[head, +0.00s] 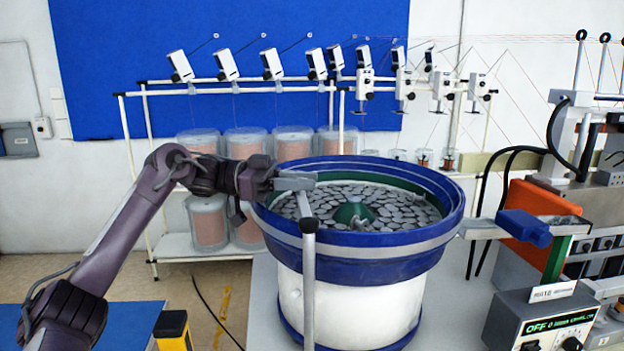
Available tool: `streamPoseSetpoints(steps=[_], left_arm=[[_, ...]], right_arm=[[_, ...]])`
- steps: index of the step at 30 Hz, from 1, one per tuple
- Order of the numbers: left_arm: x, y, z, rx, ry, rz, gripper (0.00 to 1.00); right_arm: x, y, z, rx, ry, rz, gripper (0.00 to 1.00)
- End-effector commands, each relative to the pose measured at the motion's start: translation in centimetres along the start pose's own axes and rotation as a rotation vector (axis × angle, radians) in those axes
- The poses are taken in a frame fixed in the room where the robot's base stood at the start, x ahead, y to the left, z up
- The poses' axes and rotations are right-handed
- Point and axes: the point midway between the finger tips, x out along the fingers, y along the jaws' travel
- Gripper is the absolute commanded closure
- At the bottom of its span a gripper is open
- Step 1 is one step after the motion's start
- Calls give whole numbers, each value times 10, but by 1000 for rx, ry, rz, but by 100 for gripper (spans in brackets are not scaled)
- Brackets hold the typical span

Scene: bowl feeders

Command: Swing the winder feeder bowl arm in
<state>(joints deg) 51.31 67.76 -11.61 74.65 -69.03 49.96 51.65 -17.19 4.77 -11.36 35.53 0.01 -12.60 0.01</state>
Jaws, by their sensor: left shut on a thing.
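The winder feeder bowl (390,243) is a blue drum with a grey band on a white base, filled with flat grey discs around a green centre cone. A grey post (308,290) stands against its front left side. From the post's top a slim grey bowl arm (303,205) reaches away over the near left rim, its far end above the left part of the bowl. My left gripper (298,182) comes in from the left above the rim and is shut on that far end. Its fingers partly hide the end. My right gripper is not in view.
A control box (545,320) with a green "OFF" display stands at the lower right. A track with a blue block (524,227) runs right of the bowl toward a machine. A rack with wire spools (208,222) stands behind. A yellow-black object (174,330) is at lower left.

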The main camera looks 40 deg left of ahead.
Motion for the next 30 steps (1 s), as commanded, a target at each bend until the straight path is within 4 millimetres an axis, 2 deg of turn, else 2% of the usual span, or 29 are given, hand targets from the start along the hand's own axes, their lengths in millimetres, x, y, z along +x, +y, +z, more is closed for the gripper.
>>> streamPoseSetpoints(steps=[4, 8, 9, 14, 23, 26, 30], left_arm=[[0, 0, 0, 1, -1, 0, 100], [0, 0, 0, 1, -1, 1, 100], [0, 0, 0, 1, -1, 1, 73], [0, 0, 0, 1, -1, 1, 53], [-2, 0, 1, 0, -1, 0, 53], [-12, 0, 1, 1, -2, -1, 53], [-37, -1, -1, 1, -2, -4, 53]], right_arm=[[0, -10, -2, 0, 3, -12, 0], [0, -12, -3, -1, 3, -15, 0], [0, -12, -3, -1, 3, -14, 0], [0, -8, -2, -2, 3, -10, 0], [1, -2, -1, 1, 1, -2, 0], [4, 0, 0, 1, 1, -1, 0], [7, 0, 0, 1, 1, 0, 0]])
